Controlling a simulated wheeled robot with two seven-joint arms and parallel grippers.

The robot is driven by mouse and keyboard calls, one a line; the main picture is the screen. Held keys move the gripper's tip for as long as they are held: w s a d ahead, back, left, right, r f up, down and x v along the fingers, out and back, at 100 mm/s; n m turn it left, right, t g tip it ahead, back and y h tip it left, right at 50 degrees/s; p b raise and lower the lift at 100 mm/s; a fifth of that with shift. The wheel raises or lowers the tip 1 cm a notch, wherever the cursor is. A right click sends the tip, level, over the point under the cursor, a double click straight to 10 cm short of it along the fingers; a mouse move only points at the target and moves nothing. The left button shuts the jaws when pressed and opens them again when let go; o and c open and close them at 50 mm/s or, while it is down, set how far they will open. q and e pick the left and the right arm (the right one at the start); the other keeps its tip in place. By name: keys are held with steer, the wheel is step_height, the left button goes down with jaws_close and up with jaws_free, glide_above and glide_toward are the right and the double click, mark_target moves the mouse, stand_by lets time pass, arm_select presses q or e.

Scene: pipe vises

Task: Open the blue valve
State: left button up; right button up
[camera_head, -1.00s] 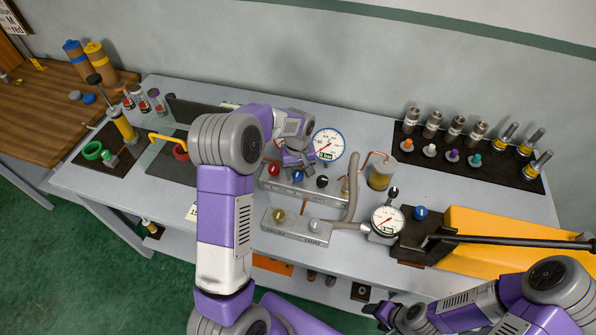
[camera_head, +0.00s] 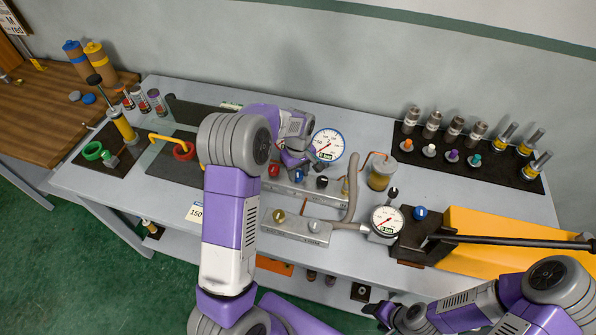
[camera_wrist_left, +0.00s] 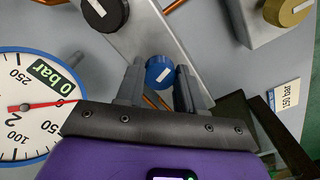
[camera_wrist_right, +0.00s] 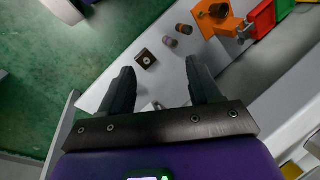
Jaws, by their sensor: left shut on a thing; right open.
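The blue valve (camera_head: 298,176) is a round knob with a white mark, on the upper grey metal manifold (camera_head: 335,195). In the left wrist view the blue knob (camera_wrist_left: 160,71) lies between the fingers of my left gripper (camera_wrist_left: 158,84), which is shut on it. In the head view my left gripper (camera_head: 293,160) reaches the knob from behind, partly hidden by my arm. A large dial gauge (camera_head: 328,145) beside it reads 0 bar; it also shows in the left wrist view (camera_wrist_left: 35,105). My right gripper (camera_wrist_right: 158,85) is open and empty, low at the table's front.
Red (camera_head: 273,170) and black (camera_head: 322,181) knobs flank the blue one. A lower manifold carries a yellow knob (camera_head: 279,215). A second blue knob (camera_head: 420,213) is on the hand pump, beside a small gauge (camera_head: 387,220). A 150 bar card (camera_head: 196,213) lies left.

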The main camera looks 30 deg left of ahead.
mark_target(299, 173)
arm_select(q)
steer(key=n, duration=0.3)
steer(key=shift+w+p, duration=0.1)
steer(key=shift+p, duration=0.25)
steer(key=n+p, duration=0.1)
steer(key=n, duration=0.1)
steer(key=shift+r+n, duration=0.1)
steer(key=shift+n, duration=0.2)
steer(key=n+p, duration=0.2)
steer(key=n, duration=0.2)
steer(key=shift+w, duration=0.1)
steer(key=shift+n+p, duration=0.75)
steer(key=shift+n, duration=0.85)
steer(key=o, duration=1)
steer(key=shift+o, duration=0.2)
step_height(299, 173, up, 7)
steer(key=shift+r+p, duration=0.2)
steer(key=shift+p, duration=0.15)
